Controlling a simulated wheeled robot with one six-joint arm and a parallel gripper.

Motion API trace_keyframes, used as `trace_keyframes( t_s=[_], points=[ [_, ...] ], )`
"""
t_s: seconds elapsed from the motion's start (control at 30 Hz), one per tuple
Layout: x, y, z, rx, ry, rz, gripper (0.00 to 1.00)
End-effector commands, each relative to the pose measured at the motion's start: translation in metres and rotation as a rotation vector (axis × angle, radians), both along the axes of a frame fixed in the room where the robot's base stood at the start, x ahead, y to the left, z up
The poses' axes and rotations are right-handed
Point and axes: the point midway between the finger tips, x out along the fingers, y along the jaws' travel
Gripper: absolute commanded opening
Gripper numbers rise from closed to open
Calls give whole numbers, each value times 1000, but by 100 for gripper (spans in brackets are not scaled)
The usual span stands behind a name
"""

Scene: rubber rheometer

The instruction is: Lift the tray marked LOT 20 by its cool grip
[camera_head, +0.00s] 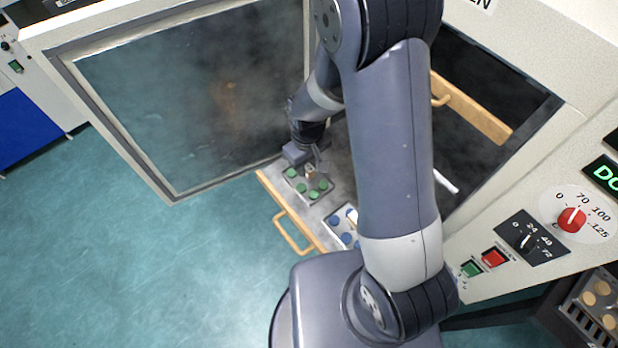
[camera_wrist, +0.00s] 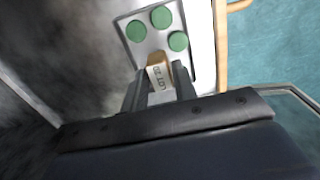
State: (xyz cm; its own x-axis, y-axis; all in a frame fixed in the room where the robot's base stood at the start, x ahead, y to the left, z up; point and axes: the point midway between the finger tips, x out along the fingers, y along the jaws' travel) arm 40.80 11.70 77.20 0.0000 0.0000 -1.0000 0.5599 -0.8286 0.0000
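A grey tray with green discs (camera_head: 302,195) sits on the pulled-out shelf in the head view. In the wrist view the tray (camera_wrist: 143,52) shows several green discs and a tan grip (camera_wrist: 157,58) whose label appears to read LOT 20. My gripper (camera_head: 312,168) is at the back edge of this tray. In the wrist view my gripper's fingers (camera_wrist: 161,82) stand on either side of the grip, close to it; whether they press on it is not clear. The tray looks level on the shelf.
A second tray with blue discs (camera_head: 343,226) lies just right of the green one. The shelf has a tan front handle (camera_head: 291,233). The oven door (camera_head: 190,95) stands open at left. A white rod (camera_head: 446,181) and a tan wooden bar (camera_head: 475,108) are near the chamber. The floor in front is clear.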

Motion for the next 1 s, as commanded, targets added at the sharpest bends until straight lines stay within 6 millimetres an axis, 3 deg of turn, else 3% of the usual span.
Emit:
trace_keyframes(
  t_s=[0.3,0.53,0.8,1.0],
  points=[
    [0,0,0,0,0,0,1],
    [0,0,6,1,-1,0,0],
    [0,0,30,0,-2,0,0],
    [0,0,30,0,0,0,0]
  ],
)
